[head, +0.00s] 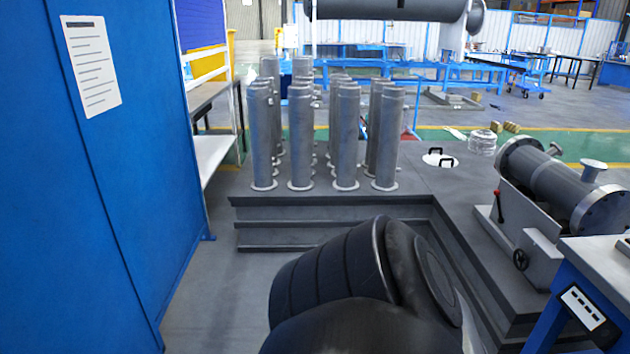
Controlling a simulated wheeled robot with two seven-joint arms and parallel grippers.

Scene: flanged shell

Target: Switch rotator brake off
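A grey flanged shell (556,182) lies on a light grey rotator (543,258) at the right of the head view. A lever with a red grip (498,206) stands roughly upright at the rotator's left side; it may be the brake, but no label is readable. A black handwheel (520,259) is on the rotator's lower front. Neither gripper is in view. A dark, rounded arm part of mine fills the bottom middle, to the left of the rotator and apart from it in the picture.
A stepped grey platform (335,215) carries several upright flanged pipes (300,135). A blue cabinet (130,190) stands close at left. A blue-framed table (572,285) with a small panel cuts in at lower right. A white disc with black handles (440,160) lies behind the rotator.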

